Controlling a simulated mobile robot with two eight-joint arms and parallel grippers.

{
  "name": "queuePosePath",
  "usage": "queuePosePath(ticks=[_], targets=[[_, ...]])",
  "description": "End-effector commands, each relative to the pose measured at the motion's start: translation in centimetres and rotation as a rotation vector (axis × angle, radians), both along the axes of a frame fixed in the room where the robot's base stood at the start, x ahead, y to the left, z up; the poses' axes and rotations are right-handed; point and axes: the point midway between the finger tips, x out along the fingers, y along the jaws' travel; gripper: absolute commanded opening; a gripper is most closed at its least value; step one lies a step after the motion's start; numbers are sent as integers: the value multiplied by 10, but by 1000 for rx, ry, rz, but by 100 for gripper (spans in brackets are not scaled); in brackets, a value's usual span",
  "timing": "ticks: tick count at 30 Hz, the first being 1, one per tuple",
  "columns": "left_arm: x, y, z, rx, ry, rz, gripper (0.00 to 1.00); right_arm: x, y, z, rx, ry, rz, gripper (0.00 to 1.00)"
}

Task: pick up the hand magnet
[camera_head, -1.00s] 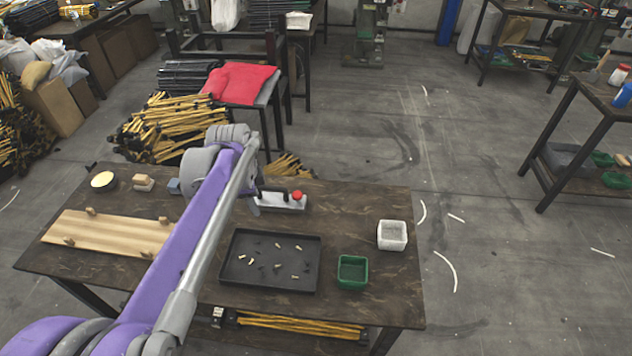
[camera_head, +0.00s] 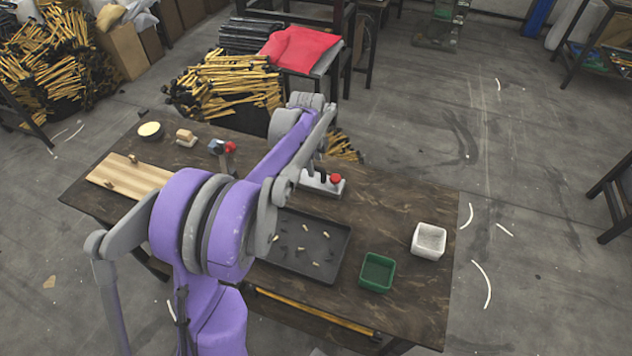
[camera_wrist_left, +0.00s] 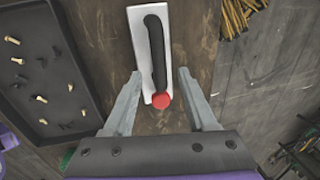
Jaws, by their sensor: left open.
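The hand magnet (camera_head: 336,187) appears to be the pale flat plate with a black handle and a red knob, lying on the brown table behind the black tray. In the left wrist view the hand magnet (camera_wrist_left: 142,45) lies ahead of my left gripper (camera_wrist_left: 158,74). Its red-knob end shows between the two open grey fingers, and nothing is gripped. I cannot tell the height gap. In the head view my left arm covers part of the magnet and most of the gripper. My right gripper is not in view.
The black tray (camera_head: 340,243) with several small fasteners lies in front of the magnet. A green bin (camera_head: 377,272) and a white bin (camera_head: 429,240) stand to the right. A striped wooden board (camera_head: 125,177) and a blue-and-red item (camera_head: 222,148) lie left. Table right of the magnet is clear.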

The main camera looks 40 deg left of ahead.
Motion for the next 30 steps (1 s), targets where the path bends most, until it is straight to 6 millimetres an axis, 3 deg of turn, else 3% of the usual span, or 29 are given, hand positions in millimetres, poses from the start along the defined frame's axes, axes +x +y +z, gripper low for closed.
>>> queuePosePath(ticks=[6, 14, 24, 30], targets=[[5, 1, -29, 0, 0, 0, 57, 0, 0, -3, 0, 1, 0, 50], [5, 1, -31, 0, 0, 1, 57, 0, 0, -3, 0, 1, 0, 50], [5, 1, -31, 0, 0, 1, 0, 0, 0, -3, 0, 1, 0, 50], [5, 1, -31, 0, 0, 1, 0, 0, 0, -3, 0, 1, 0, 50]])
